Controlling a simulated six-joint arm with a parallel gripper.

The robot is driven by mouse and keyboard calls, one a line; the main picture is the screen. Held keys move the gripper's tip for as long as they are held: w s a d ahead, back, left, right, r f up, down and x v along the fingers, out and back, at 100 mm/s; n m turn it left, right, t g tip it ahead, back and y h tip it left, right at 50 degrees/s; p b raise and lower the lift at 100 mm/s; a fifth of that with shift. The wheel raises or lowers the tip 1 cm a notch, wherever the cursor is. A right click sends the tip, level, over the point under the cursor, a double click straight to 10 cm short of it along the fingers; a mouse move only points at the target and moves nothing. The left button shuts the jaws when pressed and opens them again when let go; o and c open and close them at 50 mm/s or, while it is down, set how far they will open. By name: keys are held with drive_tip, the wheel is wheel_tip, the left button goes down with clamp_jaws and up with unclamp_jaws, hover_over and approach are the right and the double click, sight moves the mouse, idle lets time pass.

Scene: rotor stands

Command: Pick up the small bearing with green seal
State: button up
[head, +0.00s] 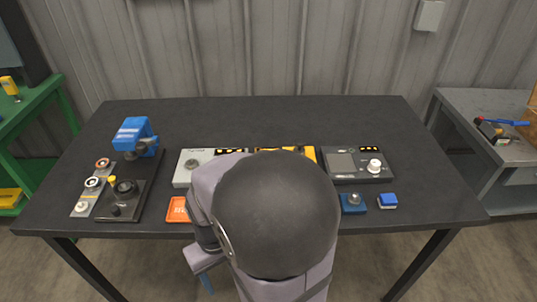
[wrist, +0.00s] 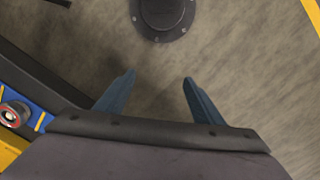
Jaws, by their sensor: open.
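Several small round parts sit in a column on a grey strip (head: 93,190) at the left of the table in the head view. The top part (head: 103,163) is reddish, the middle one (head: 93,183) dark with a pale ring, the lowest one (head: 82,206) pale. I cannot make out a green seal on any of them. My gripper (wrist: 158,77) is open and empty in the wrist view, with its two blue fingers apart above the floor. In the head view it is low, in front of the table's near edge and mostly hidden by my arm.
A black stand with a blue top (head: 135,131) rises beside the strip. A pale grey box (head: 184,178), an orange tray (head: 177,210), a dark grey device (head: 345,178) and small blue blocks (head: 387,201) lie along the table. The table's back (head: 270,120) is clear.

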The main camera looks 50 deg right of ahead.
drive_tip(key=w+d+r+m+p, duration=0.1)
drive_tip(key=d+m+p, duration=0.1)
drive_tip(key=d, duration=0.5)
drive_tip(key=w+d+r+m+p, duration=0.2)
drive_tip(key=d+m, duration=0.1)
drive_tip(key=d, duration=0.3)
drive_tip(key=w+d+r+m+t+p, duration=0.1)
drive_tip(key=d+m+p, duration=0.1)
drive_tip(key=d, duration=0.5)
drive_tip(key=shift+w+d+r+p, duration=0.15)
drive_tip(key=shift+d+r+p, duration=0.15)
drive_tip(key=shift+p, duration=0.25)
drive_tip(key=shift+t+h, duration=0.4)
drive_tip(key=shift+t, duration=0.4)
drive_tip(key=w+d, duration=0.1)
drive_tip(key=d, duration=0.1)
drive_tip(key=w+d+r, duration=0.1)
drive_tip(key=w+d, duration=0.3)
drive_tip(key=shift+w+r, duration=0.1)
drive_tip(key=shift+r, duration=0.15)
drive_tip(key=w+d+r+n+t+h, duration=0.2)
drive_tip(key=w+d+r, duration=0.3)
drive_tip(key=w+d, duration=0.1)
drive_tip(key=shift+w+d+r+n, duration=0.2)
drive_tip(key=shift+w+r+n, duration=0.1)
drive_tip(key=shift+n, duration=0.1)
drive_tip(key=shift+f, duration=0.1)
